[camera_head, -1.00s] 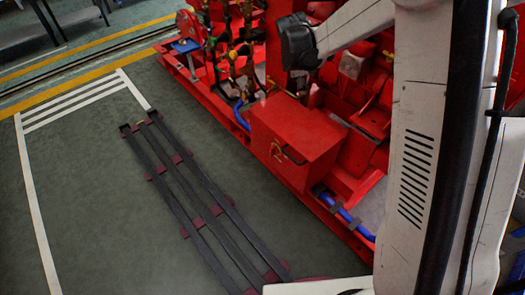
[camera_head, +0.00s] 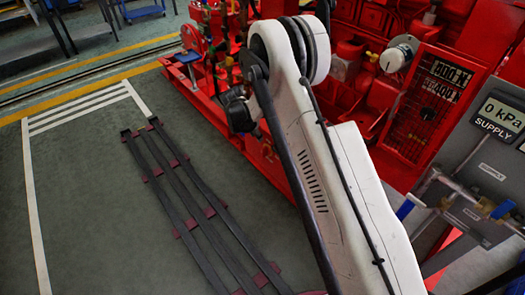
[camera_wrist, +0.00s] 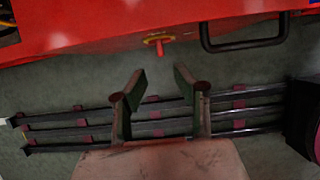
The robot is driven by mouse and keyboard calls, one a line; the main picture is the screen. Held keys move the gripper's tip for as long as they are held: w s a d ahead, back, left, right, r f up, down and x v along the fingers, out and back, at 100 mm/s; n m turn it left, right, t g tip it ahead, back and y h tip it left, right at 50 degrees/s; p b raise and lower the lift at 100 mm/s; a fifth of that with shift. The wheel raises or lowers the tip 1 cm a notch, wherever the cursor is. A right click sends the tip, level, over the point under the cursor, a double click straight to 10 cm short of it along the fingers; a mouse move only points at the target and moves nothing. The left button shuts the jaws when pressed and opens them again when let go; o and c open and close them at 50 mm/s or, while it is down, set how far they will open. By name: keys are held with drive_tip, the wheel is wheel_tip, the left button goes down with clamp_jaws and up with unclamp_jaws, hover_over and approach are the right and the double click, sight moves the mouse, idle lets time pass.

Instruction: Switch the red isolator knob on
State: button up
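The red isolator knob (camera_wrist: 159,41) shows in the wrist view, with a yellow collar, on the face of a red box (camera_wrist: 90,22). My gripper (camera_wrist: 157,80) is open and empty, with its two fingers apart just below the knob in the picture. The fingers do not touch the knob. In the head view my white arm hides most of the box and the knob, and my gripper cannot be made out there.
A black handle (camera_wrist: 245,40) sits right of the knob on the box. Dark rails (camera_head: 190,210) lie on the green floor (camera_head: 90,220). A grey supply panel (camera_head: 490,150) with blue-handled valves stands at the right. Open floor lies at the left.

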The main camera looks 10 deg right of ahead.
sight(264, 148)
drive_tip(key=b+x, duration=0.3)
drive_tip(key=x, duration=0.8)
drive_tip(key=shift+f, duration=0.35)
drive_tip(key=shift+d, duration=0.1)
clamp_jaws()
